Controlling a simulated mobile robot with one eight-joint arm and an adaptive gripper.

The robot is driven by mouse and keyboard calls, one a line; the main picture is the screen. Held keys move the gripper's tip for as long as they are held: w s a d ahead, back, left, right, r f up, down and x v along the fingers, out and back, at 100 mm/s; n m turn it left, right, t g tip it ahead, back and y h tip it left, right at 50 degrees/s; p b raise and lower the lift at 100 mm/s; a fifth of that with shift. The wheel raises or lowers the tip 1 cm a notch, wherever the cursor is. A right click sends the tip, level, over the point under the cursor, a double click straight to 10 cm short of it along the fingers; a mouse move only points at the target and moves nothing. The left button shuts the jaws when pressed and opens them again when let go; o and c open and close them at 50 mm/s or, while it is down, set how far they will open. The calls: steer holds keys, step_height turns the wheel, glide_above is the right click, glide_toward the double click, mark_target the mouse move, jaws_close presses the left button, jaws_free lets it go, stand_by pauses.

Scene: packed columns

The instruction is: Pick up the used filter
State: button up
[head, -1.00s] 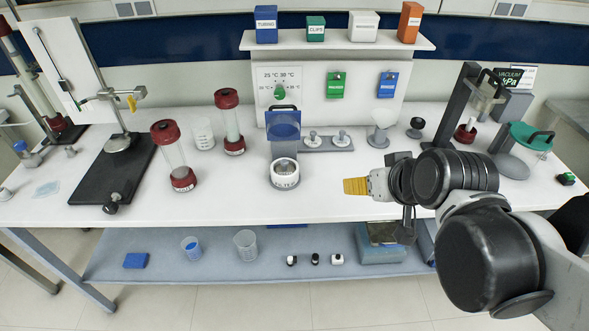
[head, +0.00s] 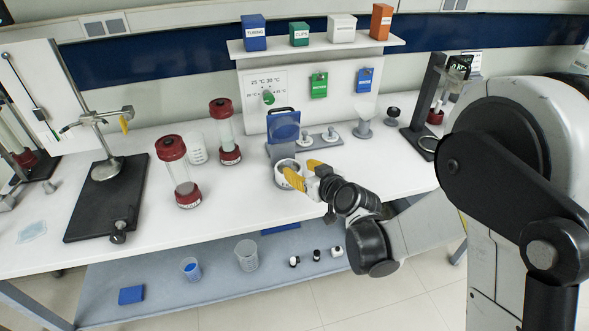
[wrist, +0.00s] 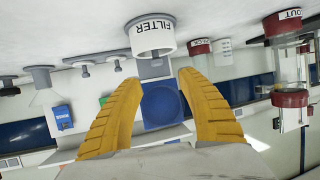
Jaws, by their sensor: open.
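A white round cup (head: 279,177) stands at the front of the blue-backed station on the bench. In the wrist view the cup (wrist: 152,38) carries the label FILTER. The used filter itself is not clearly visible; the cup's inside is mostly hidden by my fingers in the head view and by the viewing angle in the wrist view. My gripper (head: 297,169) is open, with its yellow fingers at the cup's right side in the head view. In the wrist view my gripper (wrist: 160,79) has its fingers spread, empty, with the cup beyond the gap.
A blue panel (head: 285,126) stands right behind the cup. Red-capped columns (head: 178,170) stand to the left. A small stand with knobs (head: 318,141) and a funnel (head: 363,125) are behind right. The bench front left of the cup is clear.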

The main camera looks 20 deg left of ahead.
mark_target(290, 163)
steer(key=b+x, duration=0.1)
steer(key=x, duration=0.3)
steer(key=shift+f, duration=0.15)
steer(key=b+x, duration=0.2)
steer(key=x, duration=0.3)
steer(key=shift+w+f, duration=0.2)
steer(key=shift+f, duration=0.05)
steer(key=shift+d+r, duration=0.1)
steer(key=shift+d, duration=0.05)
steer(key=shift+c, duration=0.4)
jaws_close()
